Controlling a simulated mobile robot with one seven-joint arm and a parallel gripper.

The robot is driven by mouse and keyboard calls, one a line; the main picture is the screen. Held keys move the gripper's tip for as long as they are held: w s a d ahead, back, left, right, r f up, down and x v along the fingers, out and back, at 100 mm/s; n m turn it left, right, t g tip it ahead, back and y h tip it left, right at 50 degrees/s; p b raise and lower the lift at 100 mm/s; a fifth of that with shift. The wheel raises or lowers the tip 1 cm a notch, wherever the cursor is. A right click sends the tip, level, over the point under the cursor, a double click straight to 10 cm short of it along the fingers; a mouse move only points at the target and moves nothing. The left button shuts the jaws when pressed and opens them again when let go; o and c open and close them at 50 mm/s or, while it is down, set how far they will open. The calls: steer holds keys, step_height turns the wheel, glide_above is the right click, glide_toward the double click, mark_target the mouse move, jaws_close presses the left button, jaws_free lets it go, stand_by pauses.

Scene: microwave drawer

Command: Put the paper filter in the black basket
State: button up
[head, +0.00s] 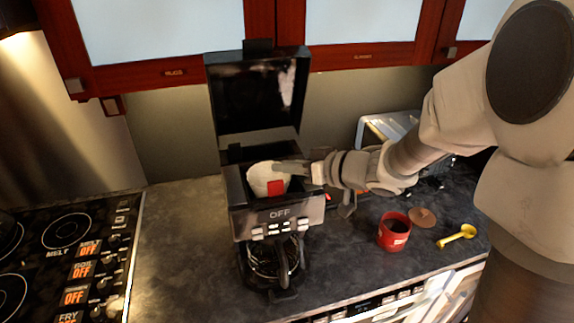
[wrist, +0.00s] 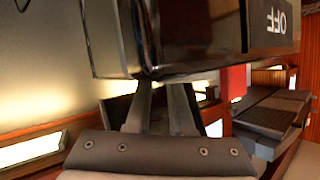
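The white paper filter (head: 262,176) sits in the open top of the black coffee machine (head: 233,190), where the black basket would be; the basket's outline is hard to make out. A red patch (head: 277,187) shows at the filter's front right. My gripper (head: 290,167) reaches in from the right, with its fingers at the filter's right side. In the wrist view, two fingers (wrist: 161,100) stand with a narrow gap. Their tips are hidden by the dark machine body (wrist: 170,35), so I cannot see whether they hold the filter.
The machine's lid (head: 258,90) stands up. A glass pot (head: 270,260) is below. A red canister (head: 394,230), a brown lid (head: 423,217) and a yellow scoop (head: 457,236) lie to the right. The counter (head: 180,240) left of the machine is clear, beside the stove (head: 65,260).

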steer(key=shift+o, duration=0.4)
steer(key=shift+r, duration=0.15)
steer(key=v, duration=1.2)
steer(key=w+d+r+m+t+h, duration=0.2)
steer(key=d+r+m+t+h, duration=0.4)
steer(key=d+h, duration=0.5)
steer(key=s+a+f+g, duration=0.1)
steer(key=s+g, duration=0.2)
steer(key=s, duration=0.3)
steer(key=s+a+f+m+g, duration=0.1)
steer(key=s+a+f+g, duration=0.1)
steer(key=s, duration=0.5)
steer(key=s+a+f+g, duration=0.2)
steer(key=s+g, duration=0.2)
steer(key=s, duration=0.3)
steer(key=shift+a+f+m+p, duration=0.15)
steer(key=shift+a+m+p, duration=0.15)
steer(key=shift+p, duration=0.1)
steer(key=shift+d, duration=0.1)
